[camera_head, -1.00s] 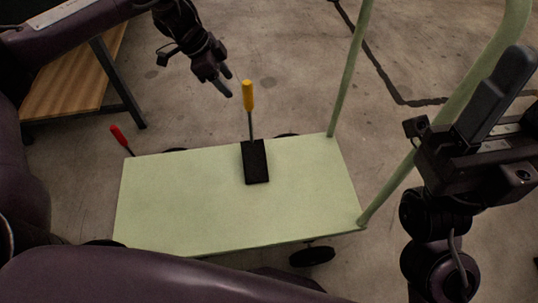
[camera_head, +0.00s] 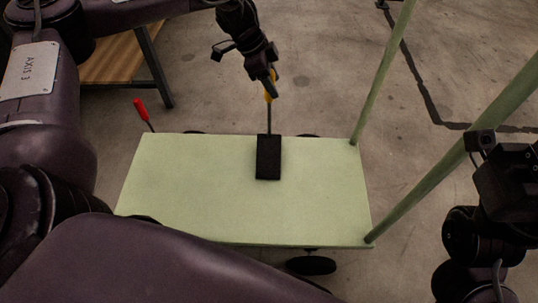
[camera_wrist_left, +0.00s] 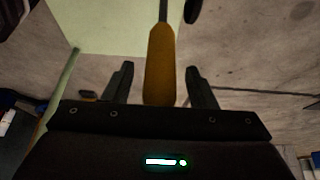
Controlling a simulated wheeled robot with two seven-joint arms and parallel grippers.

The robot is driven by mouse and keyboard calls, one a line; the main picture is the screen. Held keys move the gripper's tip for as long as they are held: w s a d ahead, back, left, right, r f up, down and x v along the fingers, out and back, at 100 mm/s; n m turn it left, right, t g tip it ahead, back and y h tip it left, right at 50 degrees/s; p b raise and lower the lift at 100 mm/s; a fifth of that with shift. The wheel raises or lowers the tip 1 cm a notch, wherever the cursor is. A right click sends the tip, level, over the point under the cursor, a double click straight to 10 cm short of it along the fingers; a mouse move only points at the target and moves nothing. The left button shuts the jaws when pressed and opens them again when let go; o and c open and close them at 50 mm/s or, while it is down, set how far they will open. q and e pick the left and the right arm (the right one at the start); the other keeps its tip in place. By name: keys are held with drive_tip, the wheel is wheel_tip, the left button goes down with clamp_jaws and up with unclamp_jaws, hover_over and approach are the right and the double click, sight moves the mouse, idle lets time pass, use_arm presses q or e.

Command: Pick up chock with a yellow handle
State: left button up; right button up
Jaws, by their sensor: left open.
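The chock is a black block (camera_head: 269,158) on the green cart top near its far edge, with a thin rod rising to a yellow handle (camera_head: 268,97). My left gripper (camera_head: 271,80) is at the top of the yellow handle and partly covers it. In the left wrist view the yellow handle (camera_wrist_left: 160,70) lies between the two open fingers of my left gripper (camera_wrist_left: 160,88), with gaps on both sides. The right arm is at the right edge of the head view; its fingers are not clearly visible.
The green cart (camera_head: 190,200) has upright rails (camera_head: 381,72) on its right side. A red handle (camera_head: 141,108) stands beyond the cart's far left corner. A wooden-topped table (camera_head: 110,62) is at the upper left. The rest of the cart top is clear.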

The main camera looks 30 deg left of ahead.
use_arm(q)
drive_tip(key=c, duration=1)
drive_tip(key=shift+d+r, duration=0.1)
clamp_jaws()
